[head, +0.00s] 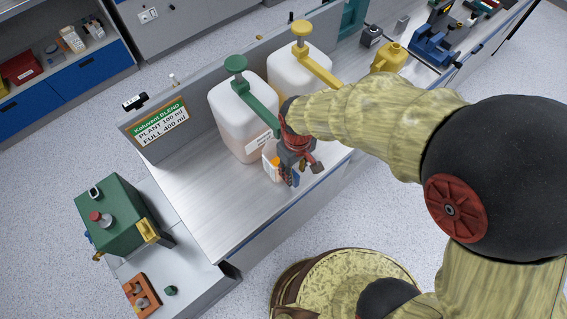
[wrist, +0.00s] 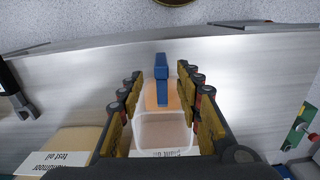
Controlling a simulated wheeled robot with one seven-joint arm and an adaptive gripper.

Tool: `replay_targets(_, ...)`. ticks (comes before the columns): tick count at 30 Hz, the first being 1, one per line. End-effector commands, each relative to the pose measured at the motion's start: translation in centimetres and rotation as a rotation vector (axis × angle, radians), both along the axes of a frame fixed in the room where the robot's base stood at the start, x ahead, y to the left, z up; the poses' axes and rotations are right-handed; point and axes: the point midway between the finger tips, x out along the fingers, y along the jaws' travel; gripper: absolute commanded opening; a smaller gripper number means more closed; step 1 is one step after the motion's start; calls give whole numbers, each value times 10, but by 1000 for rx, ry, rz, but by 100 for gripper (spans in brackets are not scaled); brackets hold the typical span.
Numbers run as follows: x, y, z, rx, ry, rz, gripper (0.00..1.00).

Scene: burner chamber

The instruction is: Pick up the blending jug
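The blending jug (head: 269,160) is a small pale, translucent vessel on the metal bench, in front of the large tank with the green tap. In the wrist view the jug (wrist: 160,128) shows between and below my fingers, with an orange area toward its blue upright handle (wrist: 162,84). My gripper (head: 293,168) is over the handle side of the jug and hides part of it in the head view. In the wrist view my gripper (wrist: 159,76) is open, its fingers on either side of the blue handle with visible gaps.
Two large tanks stand behind the jug, one with a green tap (head: 236,64) and one with a yellow tap (head: 301,29). A sign (head: 162,124) is on the left panel. A green machine (head: 110,217) stands at lower left. The bench left of the jug is clear.

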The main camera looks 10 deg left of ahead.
Motion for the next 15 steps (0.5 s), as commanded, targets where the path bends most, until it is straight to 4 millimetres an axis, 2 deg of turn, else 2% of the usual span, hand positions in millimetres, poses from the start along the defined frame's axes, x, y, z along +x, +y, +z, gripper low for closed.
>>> replay_targets(5,-2,-1,-14,-1,1,-1,35)
replay_targets(12,-5,-2,-48,-1,1,-1,35)
replay_targets(15,-4,-1,-54,1,-1,-1,35)
